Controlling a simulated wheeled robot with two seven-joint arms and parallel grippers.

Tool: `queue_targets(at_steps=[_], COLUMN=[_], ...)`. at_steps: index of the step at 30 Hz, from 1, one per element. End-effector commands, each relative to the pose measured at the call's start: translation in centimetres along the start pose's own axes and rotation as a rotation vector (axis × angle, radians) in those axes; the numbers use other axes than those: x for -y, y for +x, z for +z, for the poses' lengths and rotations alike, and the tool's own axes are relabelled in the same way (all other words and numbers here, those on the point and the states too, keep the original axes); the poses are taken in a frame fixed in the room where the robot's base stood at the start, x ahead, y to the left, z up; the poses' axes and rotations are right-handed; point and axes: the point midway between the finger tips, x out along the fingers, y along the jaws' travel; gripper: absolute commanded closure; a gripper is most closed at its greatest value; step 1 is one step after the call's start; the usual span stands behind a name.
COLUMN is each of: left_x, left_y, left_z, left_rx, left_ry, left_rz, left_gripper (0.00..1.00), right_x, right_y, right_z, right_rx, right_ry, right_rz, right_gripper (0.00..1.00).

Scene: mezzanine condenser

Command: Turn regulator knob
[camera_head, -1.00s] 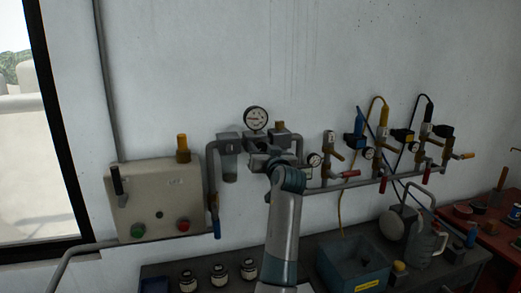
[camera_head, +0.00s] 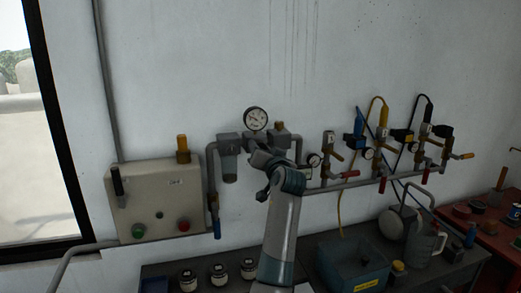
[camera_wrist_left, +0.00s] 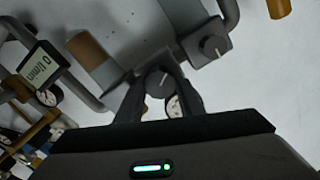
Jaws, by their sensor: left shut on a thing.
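The regulator (camera_head: 283,138) sits on the wall pipework below a round white-faced gauge (camera_head: 255,119). My left gripper (camera_wrist_left: 158,92) is shut on this knob, one finger on each side. In the head view my left gripper (camera_head: 262,158) reaches up to the regulator, and my wrist hides the knob and much of the regulator body. My right gripper is in neither view.
A beige control box (camera_head: 158,203) hangs at the left. Several valves with red and orange handles stand along the pipe (camera_head: 325,188) to the right. Below is a bench with jars (camera_head: 218,274) and a blue bin (camera_head: 352,265). The wall above is clear.

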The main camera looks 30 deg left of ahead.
Motion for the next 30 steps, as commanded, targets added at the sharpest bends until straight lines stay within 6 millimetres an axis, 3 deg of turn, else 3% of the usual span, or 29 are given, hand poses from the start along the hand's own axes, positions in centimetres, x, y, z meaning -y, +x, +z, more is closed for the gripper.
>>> queue_targets(at_steps=[1,3,17,23,30], left_x=[0.2,0.2,-0.1,-0.2,-0.3], left_y=[0.0,0.0,-0.6,-2.8,-7.2], left_z=[-0.3,-0.3,0.0,0.2,0.3], left_rx=[-0.007,-0.006,-0.002,-0.003,-0.004], left_ry=[-0.002,-0.002,-0.003,-0.004,-0.006], left_rz=[-0.003,-0.003,0.000,0.001,0.001], left_gripper=[0.59,0.47,0.47,0.47,0.47], right_x=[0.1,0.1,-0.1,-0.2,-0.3], right_y=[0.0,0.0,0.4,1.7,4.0], right_z=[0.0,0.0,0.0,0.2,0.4], right_rx=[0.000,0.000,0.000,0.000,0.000], right_ry=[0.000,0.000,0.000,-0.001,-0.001], right_rz=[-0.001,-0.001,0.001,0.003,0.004], right_gripper=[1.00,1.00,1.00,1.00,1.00])
